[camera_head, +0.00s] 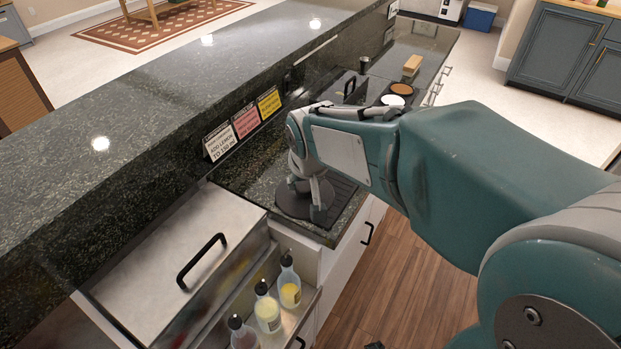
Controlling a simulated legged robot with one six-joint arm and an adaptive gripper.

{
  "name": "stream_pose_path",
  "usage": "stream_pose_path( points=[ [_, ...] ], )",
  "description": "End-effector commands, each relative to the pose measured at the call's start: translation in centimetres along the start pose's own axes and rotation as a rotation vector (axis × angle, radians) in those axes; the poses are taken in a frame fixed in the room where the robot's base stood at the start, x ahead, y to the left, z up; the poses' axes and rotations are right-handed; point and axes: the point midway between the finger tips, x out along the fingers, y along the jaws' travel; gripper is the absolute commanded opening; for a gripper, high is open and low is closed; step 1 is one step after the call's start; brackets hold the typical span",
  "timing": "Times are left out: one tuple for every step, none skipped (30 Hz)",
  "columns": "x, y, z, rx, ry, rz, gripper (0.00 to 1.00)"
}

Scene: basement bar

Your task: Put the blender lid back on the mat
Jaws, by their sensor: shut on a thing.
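My gripper (316,197) points down over the counter at the middle of the view. Its fingers are shut on a dark, round, flat piece, which looks like the blender lid (290,204). The lid is at or just above a dark ribbed mat (343,189) near the counter's front edge. I cannot tell whether the lid touches the mat. My gripper and wrist hide part of the lid and of the mat.
A metal lid with a black handle (203,262) covers a bin at lower left. Several capped bottles (267,311) stand in a rail in front of it. Three note cards (246,121) stand behind my gripper. A white round item (392,100) and a sponge-like block (412,65) lie farther back.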

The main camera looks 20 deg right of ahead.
Motion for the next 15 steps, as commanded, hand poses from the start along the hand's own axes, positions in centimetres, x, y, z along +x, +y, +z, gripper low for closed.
stream_pose_path(
  points=[
    [1.0,0.7,-0.7,0.006,-0.004,0.002,0.00],
    [1.4,1.1,-1.1,0.005,-0.004,0.002,0.00],
    [2.1,1.4,-1.7,0.006,-0.003,0.001,0.00],
    [2.5,1.6,-2.1,0.006,-0.003,0.001,0.00],
    [3.0,1.9,-2.5,0.005,-0.003,0.001,0.00],
    [3.6,2.1,-3.0,0.005,-0.004,0.002,0.00],
    [4.1,2.3,-3.5,0.004,-0.004,0.003,0.00],
    [4.6,2.5,-3.9,0.003,-0.003,0.003,0.00],
    [5.3,2.6,-4.2,0.002,-0.004,0.004,0.00],
    [6.0,2.8,-4.3,0.001,-0.006,0.004,0.00],
    [6.7,2.9,-4.5,0.001,-0.005,0.004,0.00],
    [7.5,3.2,-4.6,0.000,-0.006,0.004,0.00],
    [8.2,3.3,-4.8,0.000,-0.005,0.004,0.00],
    [8.7,3.5,-5.0,0.000,-0.005,0.004,0.00],
    [9.4,3.7,-5.2,0.001,-0.005,0.004,0.00]
  ],
)
